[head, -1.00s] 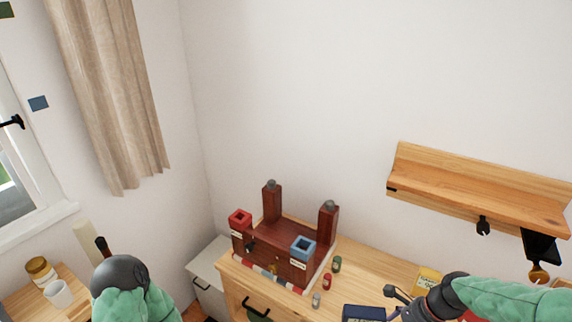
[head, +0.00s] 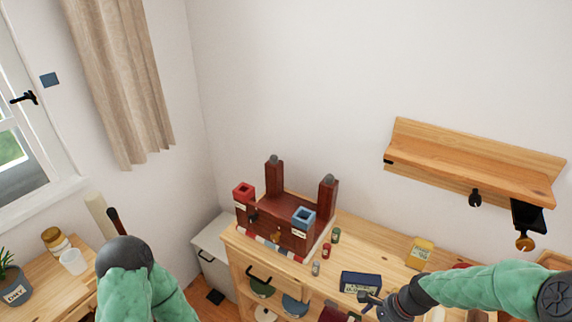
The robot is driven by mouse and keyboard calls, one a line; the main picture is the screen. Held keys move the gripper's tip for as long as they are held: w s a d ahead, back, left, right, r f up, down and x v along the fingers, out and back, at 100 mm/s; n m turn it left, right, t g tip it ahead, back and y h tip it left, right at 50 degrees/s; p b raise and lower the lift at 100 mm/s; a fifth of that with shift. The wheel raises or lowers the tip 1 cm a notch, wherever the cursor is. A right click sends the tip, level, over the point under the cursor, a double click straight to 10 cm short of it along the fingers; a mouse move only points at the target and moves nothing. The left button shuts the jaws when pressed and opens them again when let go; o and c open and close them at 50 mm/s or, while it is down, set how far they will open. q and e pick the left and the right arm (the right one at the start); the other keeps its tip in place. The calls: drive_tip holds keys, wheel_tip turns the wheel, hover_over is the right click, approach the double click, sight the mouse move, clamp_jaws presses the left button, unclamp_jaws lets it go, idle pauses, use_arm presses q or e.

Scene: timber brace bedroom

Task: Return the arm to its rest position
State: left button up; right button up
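My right arm comes in from the right edge over the wooden cabinet. Its gripper (head: 366,302) is above the cabinet's front edge, pointing left, near the dark blue box. Its fingers look apart, with nothing seen between them. My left arm shows at the lower left as a green sleeve with a dark rounded joint. Its gripper is out of view.
A dark red wooden stand (head: 275,219) with two posts, a red cup (head: 243,191) and a blue cup (head: 303,217) stands on the cabinet top (head: 375,248). Small tins, a dark blue box (head: 361,283) and a yellow packet (head: 419,252) lie nearby. A wall shelf (head: 470,165) hangs above.

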drive_tip(key=s+a+f+n, duration=0.5)
drive_tip(key=a+f+n, duration=0.1)
drive_tip(key=a+f, duration=0.1)
drive_tip(key=s+a+f+n, duration=0.5)
drive_tip(key=a+f+n, duration=0.2)
drive_tip(key=f, duration=0.3)
drive_tip(key=shift+f, duration=0.25)
